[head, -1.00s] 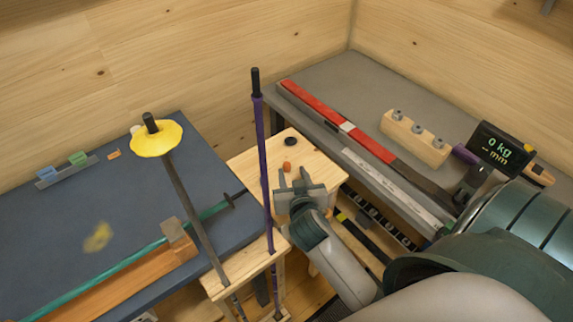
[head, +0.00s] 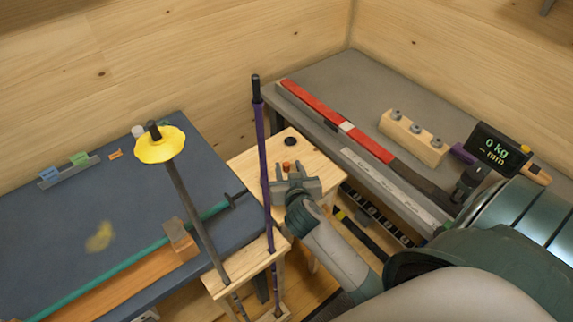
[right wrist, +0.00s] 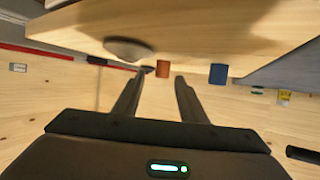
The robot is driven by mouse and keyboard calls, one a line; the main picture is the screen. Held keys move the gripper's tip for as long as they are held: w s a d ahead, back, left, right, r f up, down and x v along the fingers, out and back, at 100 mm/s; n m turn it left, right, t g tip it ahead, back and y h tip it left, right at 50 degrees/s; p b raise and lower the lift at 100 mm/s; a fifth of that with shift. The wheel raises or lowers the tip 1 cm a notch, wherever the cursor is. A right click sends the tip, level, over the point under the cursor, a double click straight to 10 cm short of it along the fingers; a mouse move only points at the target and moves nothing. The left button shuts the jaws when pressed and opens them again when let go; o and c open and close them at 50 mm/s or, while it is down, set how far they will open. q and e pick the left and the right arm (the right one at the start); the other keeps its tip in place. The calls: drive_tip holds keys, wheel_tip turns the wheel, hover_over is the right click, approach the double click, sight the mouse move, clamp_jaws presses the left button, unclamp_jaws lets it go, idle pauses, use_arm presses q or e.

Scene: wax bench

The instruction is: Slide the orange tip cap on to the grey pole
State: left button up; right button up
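The orange tip cap (head: 286,166) stands on the small wooden table (head: 245,163). It also shows in the right wrist view (right wrist: 163,69), between the fingertips in the picture and seemingly just beyond them. My right gripper (head: 287,173) is open and empty, close to the near side of the cap. The grey pole (head: 190,210) leans in a wooden stand (head: 219,288) left of the table. A yellow disc (head: 160,148) sits near its dark upper end. My left gripper is not in view.
A purple pole (head: 262,160) rises from the same stand, just left of my right gripper. A blue cap (right wrist: 218,74) and a dark round disc (right wrist: 128,50) sit beside the orange cap. A grey bench (head: 335,78) holds a red ski (head: 370,143).

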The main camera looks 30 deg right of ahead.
sight(286, 164)
drive_tip(key=shift+p+x, duration=0.6)
drive_tip(key=shift+x, duration=1.25)
drive_tip(key=shift+a, duration=0.1)
clamp_jaws()
